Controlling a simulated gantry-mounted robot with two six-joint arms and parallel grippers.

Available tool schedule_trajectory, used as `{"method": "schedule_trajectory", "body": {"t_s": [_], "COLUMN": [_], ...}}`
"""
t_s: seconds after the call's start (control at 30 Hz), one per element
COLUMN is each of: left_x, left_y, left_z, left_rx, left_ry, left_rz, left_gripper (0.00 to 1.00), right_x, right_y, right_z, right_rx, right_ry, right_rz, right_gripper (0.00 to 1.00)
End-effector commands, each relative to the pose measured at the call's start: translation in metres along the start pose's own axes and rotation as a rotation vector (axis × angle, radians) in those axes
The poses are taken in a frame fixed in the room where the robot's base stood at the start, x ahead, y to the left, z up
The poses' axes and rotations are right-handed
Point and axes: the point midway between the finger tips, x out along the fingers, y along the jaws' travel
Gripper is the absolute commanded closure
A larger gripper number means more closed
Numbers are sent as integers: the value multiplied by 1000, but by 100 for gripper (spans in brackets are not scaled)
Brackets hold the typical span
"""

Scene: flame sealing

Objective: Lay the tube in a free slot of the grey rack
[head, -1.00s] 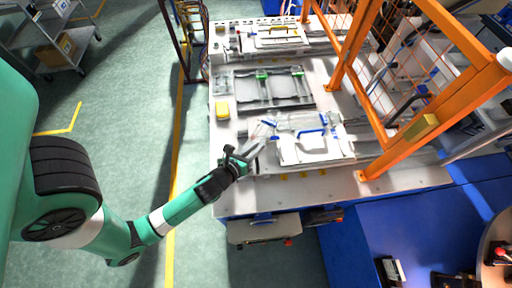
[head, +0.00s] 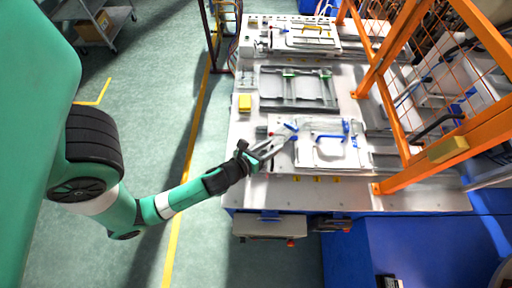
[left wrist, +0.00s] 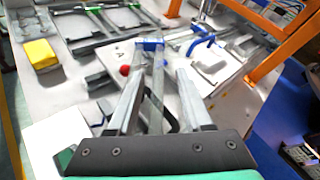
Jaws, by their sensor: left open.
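The tube (left wrist: 157,88) looks like a slim grey rod with a blue end (left wrist: 150,44), in the left wrist view. It lies between the fingers of my left gripper (left wrist: 161,76), which are apart; contact cannot be made out. In the head view my left gripper (head: 274,146) is over the near left of the bench, by a blue-ended part (head: 290,127). The grey rack (head: 264,96) lies beyond it, with green-marked pieces across it; it also shows at the upper left of the left wrist view (left wrist: 66,40). My right gripper is not in view.
A white fixture (head: 335,155) with blue parts stands right of the gripper. A yellow block (head: 245,103) sits left of the rack. A red knob (left wrist: 125,70) is beside the tube. An orange mesh guard frame (head: 405,130) bounds the right side.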

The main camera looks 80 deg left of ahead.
Motion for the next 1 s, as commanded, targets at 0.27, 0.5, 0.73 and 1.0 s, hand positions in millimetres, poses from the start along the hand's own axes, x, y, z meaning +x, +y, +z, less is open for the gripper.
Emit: {"method": "schedule_trajectory", "body": {"t_s": [0.27,0.5,0.73,1.0], "left_x": [-71,-94,-101,-100], "left_y": [0,-1,0,0], "left_z": [-4,-3,0,0], "left_rx": [6,6,-1,-1], "left_ry": [3,6,-1,-1], "left_rz": [-9,-4,-1,0], "left_gripper": [50,50,50,50], "right_x": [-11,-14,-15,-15], "right_y": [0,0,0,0], "right_z": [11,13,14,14], "right_rx": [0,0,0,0], "right_ry": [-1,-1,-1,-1], "right_rz": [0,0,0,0], "right_gripper": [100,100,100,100]}}
